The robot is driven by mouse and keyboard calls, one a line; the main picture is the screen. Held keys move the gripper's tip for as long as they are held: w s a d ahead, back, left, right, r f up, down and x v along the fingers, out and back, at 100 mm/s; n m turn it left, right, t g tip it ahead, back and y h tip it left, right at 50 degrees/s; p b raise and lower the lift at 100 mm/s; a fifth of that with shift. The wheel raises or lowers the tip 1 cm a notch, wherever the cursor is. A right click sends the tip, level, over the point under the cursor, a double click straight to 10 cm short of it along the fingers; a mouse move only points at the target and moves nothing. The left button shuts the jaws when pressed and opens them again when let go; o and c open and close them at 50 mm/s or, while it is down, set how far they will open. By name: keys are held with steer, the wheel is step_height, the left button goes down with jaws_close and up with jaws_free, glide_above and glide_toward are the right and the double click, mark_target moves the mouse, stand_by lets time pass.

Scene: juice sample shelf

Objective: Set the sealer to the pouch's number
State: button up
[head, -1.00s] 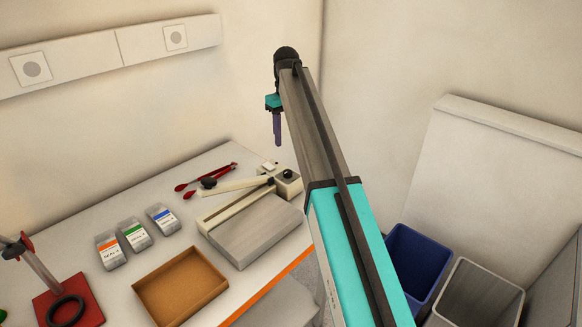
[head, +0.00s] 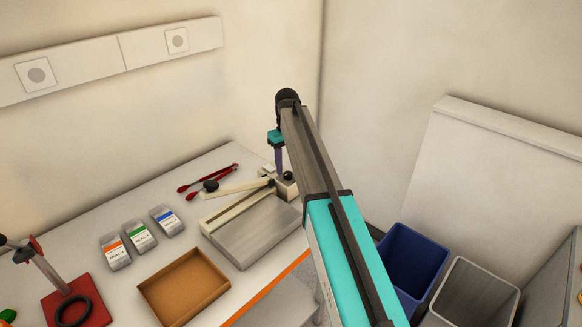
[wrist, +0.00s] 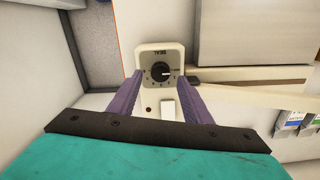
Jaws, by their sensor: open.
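The sealer (head: 250,232) stands on the table, with a grey plate and a cream lever arm raised at a slant. Its dial (wrist: 160,73) is a black round knob with a white pointer on a cream box, and the pointer faces right in the wrist view. The numbers around it are too small to read. My gripper (head: 279,172) is above the dial box; in the wrist view its purple fingers (wrist: 160,88) are open on either side of the dial, with nothing between them. Three pouches, orange-striped (head: 115,252), green-striped (head: 140,236) and blue-striped (head: 167,221), lie left of the sealer; their label print is not clearly readable.
An empty brown tray (head: 184,286) lies in front of the pouches. Red tongs (head: 208,178) lie behind the sealer. A red stand with a black ring (head: 73,309) is at the left. Blue (head: 412,262) and grey (head: 474,292) bins stand right of the table.

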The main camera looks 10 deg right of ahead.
steer(key=shift+f, duration=1.1)
steer(key=shift+c, duration=0.3)
steer(key=c, duration=1)
steer(key=shift+d, duration=0.25)
steer(key=shift+a, duration=0.1)
